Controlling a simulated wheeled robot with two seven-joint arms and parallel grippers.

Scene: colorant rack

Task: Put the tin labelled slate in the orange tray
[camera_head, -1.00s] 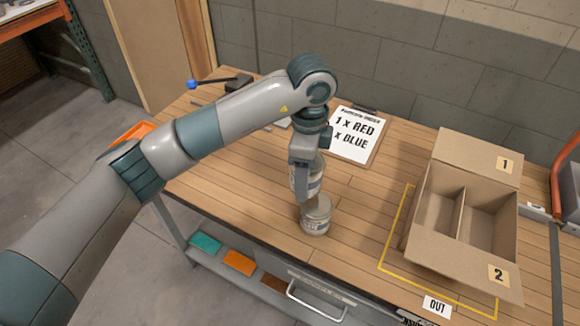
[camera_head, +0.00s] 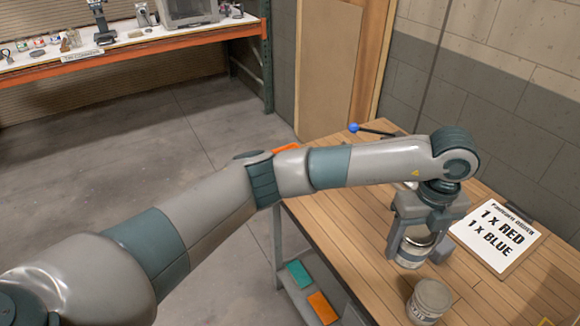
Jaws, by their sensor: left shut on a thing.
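My left gripper (camera_head: 425,225) points down over the wooden table, shut on a metal tin (camera_head: 411,252) with a pale label; I cannot read that label. Whether this tin touches the tabletop is unclear. A second tin (camera_head: 430,298), grey-lidded, stands upright on the table nearer to me, just right of the held one. Its label is only partly legible, with letters that may end in "ATE". An orange edge (camera_head: 286,149), probably the orange tray, shows behind my left arm at the table's left end; most of it is hidden. My right gripper is out of view.
A clipboard (camera_head: 497,235) reading "1 x RED, 1 x BLUE" lies right of the gripper. A blue-knobbed lever (camera_head: 354,127) stands at the back. Green (camera_head: 300,274) and orange (camera_head: 322,308) flat pieces lie on the lower shelf. A cluttered bench (camera_head: 130,45) stands far left.

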